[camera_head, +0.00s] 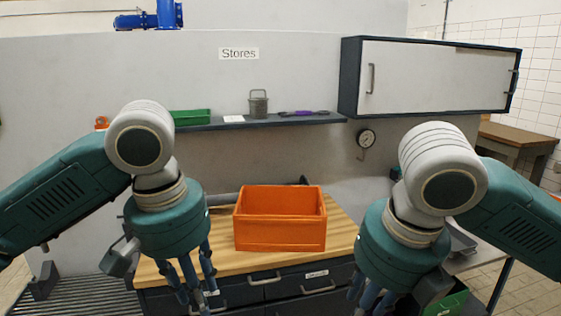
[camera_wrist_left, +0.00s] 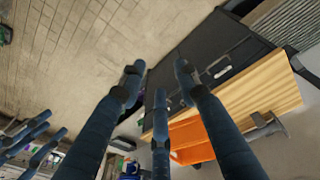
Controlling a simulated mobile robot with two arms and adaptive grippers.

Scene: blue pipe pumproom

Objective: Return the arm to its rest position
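My left gripper (camera_head: 196,290) hangs fingers-down at the front left edge of the wooden bench, left of the orange crate. In the left wrist view its blue fingers (camera_wrist_left: 158,72) are spread apart with nothing between them. My right gripper (camera_head: 368,298) hangs at the front right of the bench, its fingertips partly cut off by the frame's lower edge. Its fingers also show at the left of the left wrist view (camera_wrist_left: 50,130), apart and with nothing seen between them. Both arms are bent in a similar pose, one on each side.
An orange crate (camera_head: 280,234) stands on the wooden bench (camera_head: 340,228) between my grippers. Dark drawers (camera_head: 262,290) lie below. A shelf (camera_head: 215,125) behind holds a green tray (camera_head: 190,117) and a metal basket (camera_head: 258,104). A wall cabinet (camera_head: 435,75) hangs at the right.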

